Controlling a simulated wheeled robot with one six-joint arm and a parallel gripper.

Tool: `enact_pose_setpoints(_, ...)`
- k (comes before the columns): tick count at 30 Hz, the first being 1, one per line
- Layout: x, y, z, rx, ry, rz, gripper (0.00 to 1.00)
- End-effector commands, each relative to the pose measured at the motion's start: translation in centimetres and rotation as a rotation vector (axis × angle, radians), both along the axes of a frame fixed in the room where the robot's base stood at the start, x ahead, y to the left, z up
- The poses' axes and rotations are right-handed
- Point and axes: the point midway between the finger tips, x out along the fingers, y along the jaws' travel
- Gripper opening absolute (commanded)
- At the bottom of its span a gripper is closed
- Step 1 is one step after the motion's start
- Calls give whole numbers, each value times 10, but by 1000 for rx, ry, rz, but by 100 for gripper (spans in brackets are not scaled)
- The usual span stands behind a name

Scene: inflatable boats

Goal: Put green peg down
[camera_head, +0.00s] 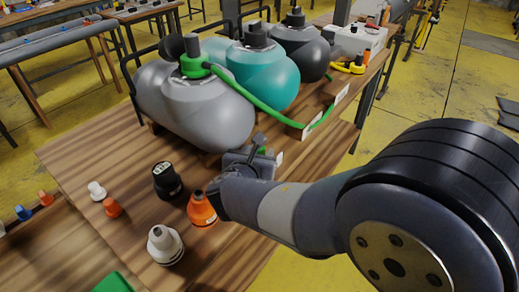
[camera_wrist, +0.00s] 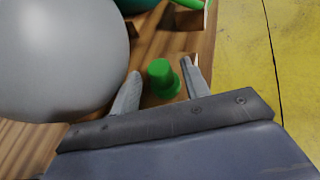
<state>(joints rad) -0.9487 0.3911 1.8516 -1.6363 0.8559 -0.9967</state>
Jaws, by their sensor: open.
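In the head view my gripper (camera_head: 262,148) is low over the table's right part, beside the grey boat, and only a bit of green shows there.
The grey inflatable boat (camera_head: 195,103) is close on the left; teal (camera_head: 263,70) and black (camera_head: 300,45) ones stand behind. A green hose (camera_head: 262,106) runs to a block. Orange (camera_head: 202,210), black (camera_head: 167,181) and white (camera_head: 165,245) caps stand in front. The table edge is near on the right.

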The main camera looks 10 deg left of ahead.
Motion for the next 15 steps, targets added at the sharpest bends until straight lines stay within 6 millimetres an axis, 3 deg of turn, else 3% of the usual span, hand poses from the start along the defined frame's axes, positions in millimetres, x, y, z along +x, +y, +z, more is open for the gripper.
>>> enact_pose_setpoints(6, -48, 1, 21, 2, -1, 7, 44)
enact_pose_setpoints(15, -87, 1, 35, 0, -1, 3, 44)
